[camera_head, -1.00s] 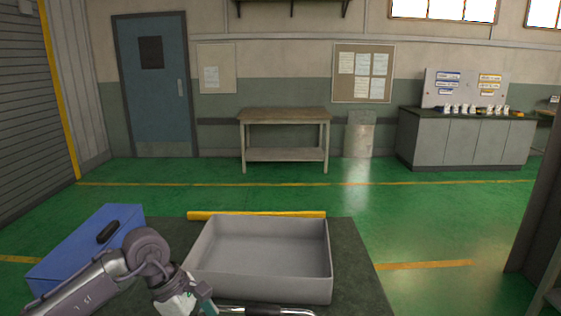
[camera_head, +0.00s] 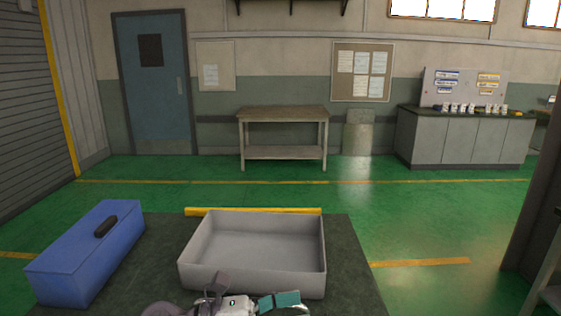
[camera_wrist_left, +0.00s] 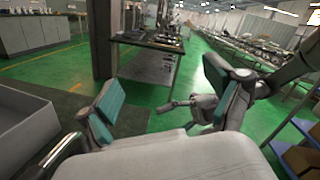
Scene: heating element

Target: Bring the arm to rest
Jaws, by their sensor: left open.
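My left gripper (camera_head: 252,303) is at the bottom middle of the head view, in front of the near wall of the grey tray (camera_head: 250,285). In the left wrist view its two teal-padded fingers (camera_wrist_left: 162,92) stand wide apart with nothing between them. The tray also shows at the left edge of the wrist view (camera_wrist_left: 22,112). A shiny metal rod (camera_wrist_left: 62,148) lies beside the left finger in the wrist view; I cannot tell whether they touch.
A blue box (camera_head: 85,255) with a black handle stands left of the tray on the dark table (camera_head: 345,270). A yellow bar (camera_head: 253,211) lies behind the tray. The green floor beyond is open. A dark post and bench (camera_wrist_left: 150,42) show in the wrist view.

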